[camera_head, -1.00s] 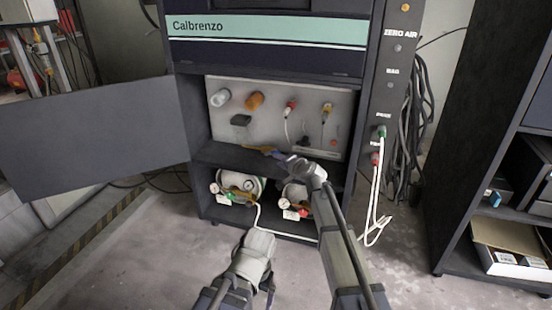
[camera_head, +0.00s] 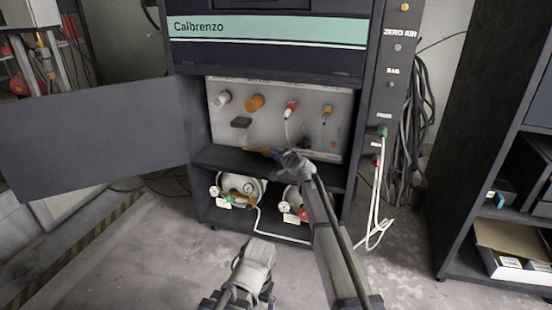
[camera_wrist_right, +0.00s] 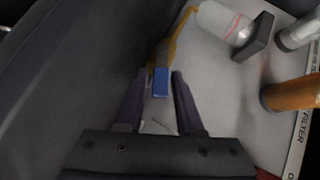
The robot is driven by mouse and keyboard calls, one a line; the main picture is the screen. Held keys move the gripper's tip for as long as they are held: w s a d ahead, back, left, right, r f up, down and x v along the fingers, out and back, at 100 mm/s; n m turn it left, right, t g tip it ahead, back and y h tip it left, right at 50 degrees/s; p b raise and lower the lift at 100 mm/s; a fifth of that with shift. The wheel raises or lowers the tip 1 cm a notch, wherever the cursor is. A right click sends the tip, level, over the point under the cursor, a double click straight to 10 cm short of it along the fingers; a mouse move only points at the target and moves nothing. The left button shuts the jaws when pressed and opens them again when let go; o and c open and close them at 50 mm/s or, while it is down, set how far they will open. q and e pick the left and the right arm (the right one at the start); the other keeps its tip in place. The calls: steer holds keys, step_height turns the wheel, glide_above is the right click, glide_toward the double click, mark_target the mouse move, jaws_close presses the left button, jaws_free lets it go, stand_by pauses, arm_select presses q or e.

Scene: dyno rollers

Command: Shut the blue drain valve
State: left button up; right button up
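The blue drain valve handle (camera_wrist_right: 160,82) is a small blue block on a yellow-brown fitting (camera_wrist_right: 163,52), seen in the right wrist view. My right gripper (camera_wrist_right: 158,88) is open, its two dark fingers on either side of the handle's near end. Gaps show between handle and fingers, so it is not gripped. In the head view my right gripper (camera_head: 275,153) is inside the cabinet, low in front of the pale panel (camera_head: 262,130); the blue handle is hard to make out there. My left gripper (camera_head: 240,290) is low in front of the cabinet, its fingers unclear.
A clear bowl (camera_wrist_right: 222,20), a dark block (camera_wrist_right: 253,37) and an orange filter (camera_wrist_right: 292,93) stick out near my right gripper. The open cabinet door (camera_head: 90,135) is at left. Two gas cylinders (camera_head: 252,186) lie on the lower shelf. White hoses (camera_head: 374,205) hang at right.

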steer(key=shift+w, duration=0.15)
jaws_close()
stand_by(0.4)
